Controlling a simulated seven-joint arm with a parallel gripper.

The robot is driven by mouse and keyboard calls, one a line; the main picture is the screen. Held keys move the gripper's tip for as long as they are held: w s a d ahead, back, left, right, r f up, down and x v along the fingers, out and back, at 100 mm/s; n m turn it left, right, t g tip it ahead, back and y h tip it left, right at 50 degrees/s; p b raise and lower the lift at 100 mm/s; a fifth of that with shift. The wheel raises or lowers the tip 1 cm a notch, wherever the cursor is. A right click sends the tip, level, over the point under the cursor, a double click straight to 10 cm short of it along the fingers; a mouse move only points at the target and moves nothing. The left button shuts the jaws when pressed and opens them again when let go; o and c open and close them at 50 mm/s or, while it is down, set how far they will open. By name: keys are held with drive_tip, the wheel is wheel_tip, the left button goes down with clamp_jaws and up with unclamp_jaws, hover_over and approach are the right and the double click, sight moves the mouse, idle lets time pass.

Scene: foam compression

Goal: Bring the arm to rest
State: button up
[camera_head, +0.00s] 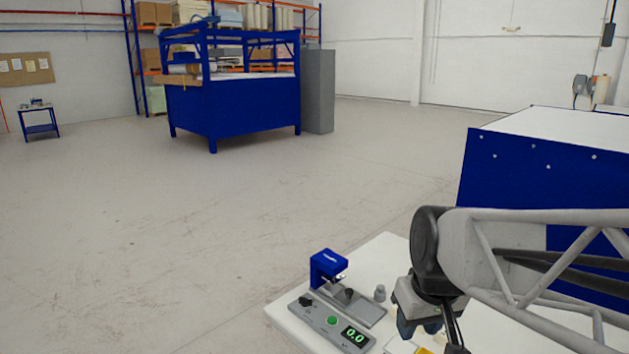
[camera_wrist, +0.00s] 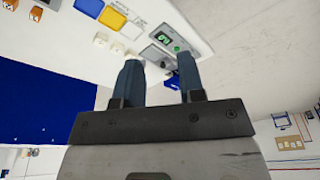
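My arm reaches in from the right in the head view, with my gripper (camera_head: 420,328) over the right part of the white table (camera_head: 386,246). In the wrist view my gripper (camera_wrist: 158,68) has its two blue-grey fingers apart, with nothing between them. The compression tester (camera_head: 328,268) has a blue head, a grey base and a control panel (camera_head: 331,323) with a green button, a black knob and a display reading 0.0. The panel also shows beyond the fingertips in the wrist view (camera_wrist: 184,46). Nothing visible sits under the tester's head, though details there are small.
A small grey cylinder (camera_head: 380,293) stands beside the tester. A large blue-sided bench (camera_head: 510,165) stands behind my arm.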

drive_tip(key=s+d+m, duration=0.2)
drive_tip(key=s, duration=0.6)
drive_tip(key=shift+s+f+h, duration=0.2)
drive_tip(key=shift+f+h, duration=0.2)
drive_tip(key=shift+f, duration=0.05)
idle(0.6)
